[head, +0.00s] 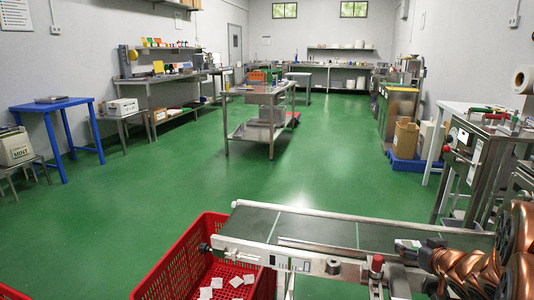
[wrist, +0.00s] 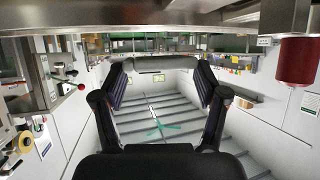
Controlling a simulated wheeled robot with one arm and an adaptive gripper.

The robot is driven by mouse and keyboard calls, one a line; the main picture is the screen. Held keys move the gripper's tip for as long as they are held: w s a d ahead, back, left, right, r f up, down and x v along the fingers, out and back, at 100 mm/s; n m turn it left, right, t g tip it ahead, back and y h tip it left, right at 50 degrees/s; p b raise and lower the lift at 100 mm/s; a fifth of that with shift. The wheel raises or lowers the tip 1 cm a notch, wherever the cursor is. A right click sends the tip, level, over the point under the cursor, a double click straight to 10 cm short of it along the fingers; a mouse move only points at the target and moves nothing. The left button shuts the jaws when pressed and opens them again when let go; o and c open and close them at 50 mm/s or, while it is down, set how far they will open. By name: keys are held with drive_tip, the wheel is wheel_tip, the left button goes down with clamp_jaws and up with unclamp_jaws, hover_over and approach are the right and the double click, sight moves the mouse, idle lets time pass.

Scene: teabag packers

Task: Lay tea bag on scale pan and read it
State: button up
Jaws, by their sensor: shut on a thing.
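My gripper (wrist: 163,66) shows in the wrist view, its two dark fingers set apart with a pale grey, flat tea bag (wrist: 164,64) between the tips. The bag is seen nearly edge-on, so its face is hidden. In the head view, several white tea bags (head: 236,281) lie in the red crate (head: 166,272) at the bottom. I cannot make out a scale pan for sure; a flat grey thing (head: 50,99) lies on the blue table (head: 46,106) at the left.
A conveyor (head: 340,232) with a dark belt crosses the front, beside the red crate. A steel table (head: 265,92) stands mid-room. A bench (head: 160,78) lines the left wall, and machines stand at the right. The green floor between is clear.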

drive_tip(key=w+a+r+n+y, duration=0.1)
drive_tip(key=w+a+r, duration=0.15)
drive_tip(key=a, duration=0.55)
drive_tip(key=w+a+r+n+y+p, duration=0.15)
drive_tip(key=w+a, duration=0.25)
drive_tip(key=a, duration=0.5)
drive_tip(key=w+a+r+n+y, duration=0.2)
drive_tip(key=w+a, duration=0.1)
drive_tip(key=a, duration=0.5)
drive_tip(key=w+r+m+h+p, duration=0.3)
drive_tip(key=r+p, duration=0.9)
drive_tip(key=p, duration=1.3)
drive_tip(key=shift+r+m+h+p, duration=0.25)
drive_tip(key=shift+m+h+p, duration=0.15)
drive_tip(key=shift+m+h, duration=0.05)
